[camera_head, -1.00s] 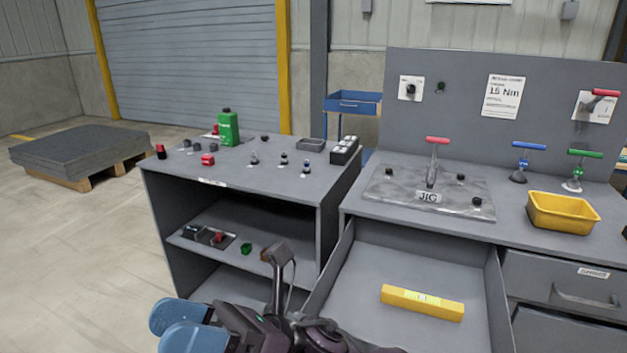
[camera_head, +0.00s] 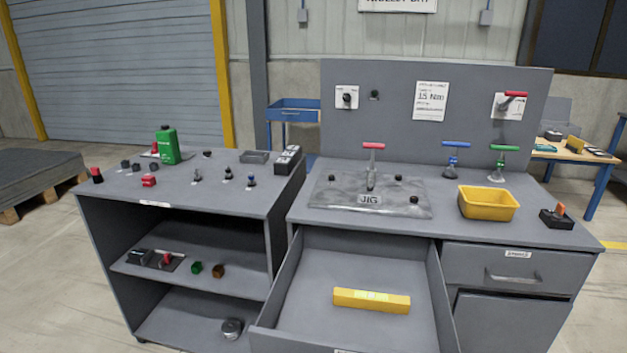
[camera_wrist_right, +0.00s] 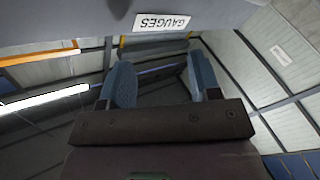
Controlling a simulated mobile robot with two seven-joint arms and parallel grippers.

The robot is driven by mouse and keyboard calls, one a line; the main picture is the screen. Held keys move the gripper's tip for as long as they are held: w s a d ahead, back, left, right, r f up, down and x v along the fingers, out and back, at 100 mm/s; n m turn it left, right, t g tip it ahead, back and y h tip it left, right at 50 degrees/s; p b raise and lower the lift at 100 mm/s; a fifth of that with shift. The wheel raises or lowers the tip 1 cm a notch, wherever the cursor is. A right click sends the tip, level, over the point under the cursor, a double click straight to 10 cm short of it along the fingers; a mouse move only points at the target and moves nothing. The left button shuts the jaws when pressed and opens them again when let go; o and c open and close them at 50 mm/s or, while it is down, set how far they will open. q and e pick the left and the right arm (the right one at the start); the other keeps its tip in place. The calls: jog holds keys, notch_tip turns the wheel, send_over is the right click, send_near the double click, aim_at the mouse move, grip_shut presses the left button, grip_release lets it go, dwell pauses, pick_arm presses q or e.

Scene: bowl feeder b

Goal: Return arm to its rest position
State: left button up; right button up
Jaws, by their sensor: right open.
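In the right wrist view my right gripper (camera_wrist_right: 162,82) has two blue fingers standing well apart, with nothing between them. A grey surface with an upside-down GAUGES label (camera_wrist_right: 162,21) crosses the top of that view, beyond the fingertips. Neither gripper nor arm shows in the head view. My left gripper is in no view.
The drawer (camera_head: 310,290) stands open with a yellow bar (camera_head: 371,300) inside. The left bench (camera_head: 225,200) carries a green bottle (camera_head: 167,145) and small parts. The right bench holds the jig plate (camera_head: 330,194) and a yellow bin (camera_head: 488,203). Floor shows at the left.

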jog(key=s+d+f+m+g+h, duration=0.6)
jog(key=s+d+f+m, duration=0.4)
jog(key=s+d+f, duration=0.5)
jog(key=s+d+h, duration=0.1)
jog(key=d, duration=0.2)
jog(key=shift+p, duration=0.4)
jog(key=shift+s, duration=0.1)
